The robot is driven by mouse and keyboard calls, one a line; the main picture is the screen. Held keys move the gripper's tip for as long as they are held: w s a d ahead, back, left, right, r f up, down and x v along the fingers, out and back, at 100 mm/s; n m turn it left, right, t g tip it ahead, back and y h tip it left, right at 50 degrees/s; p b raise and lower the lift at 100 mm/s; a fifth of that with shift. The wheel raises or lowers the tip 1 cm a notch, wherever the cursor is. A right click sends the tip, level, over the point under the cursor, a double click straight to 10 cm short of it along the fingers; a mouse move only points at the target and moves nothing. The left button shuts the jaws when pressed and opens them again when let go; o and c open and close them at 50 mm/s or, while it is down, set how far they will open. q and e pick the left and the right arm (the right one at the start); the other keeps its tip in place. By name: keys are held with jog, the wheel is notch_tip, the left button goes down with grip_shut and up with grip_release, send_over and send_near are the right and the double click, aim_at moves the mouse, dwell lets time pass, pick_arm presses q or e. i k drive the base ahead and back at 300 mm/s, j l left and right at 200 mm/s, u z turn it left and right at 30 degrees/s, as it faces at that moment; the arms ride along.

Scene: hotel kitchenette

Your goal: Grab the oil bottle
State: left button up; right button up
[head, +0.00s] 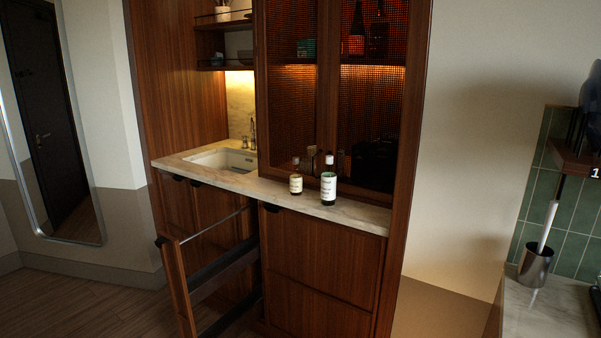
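Two dark bottles with pale labels stand upright, close together, on the front part of the marble counter (358,212). The smaller bottle (296,183) is on the left and the larger bottle (328,187) is on the right. The label print is too small to read, so I cannot tell which one is the oil bottle. Neither of my grippers shows in the head view.
A tall pull-out drawer (178,285) stands open below the counter and juts into the floor space. A sink (222,159) with a faucet (252,134) is at the left. The mesh-front cabinet (372,95) rises behind the bottles. A metal holder (535,265) stands on the right-hand counter.

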aim_at(295, 178)
jog(key=i+j+z, duration=0.2)
jog(key=i+j, duration=0.6)
jog(key=i+j+z, duration=0.2)
jog(key=i+j, duration=0.65)
jog(key=j, duration=0.1)
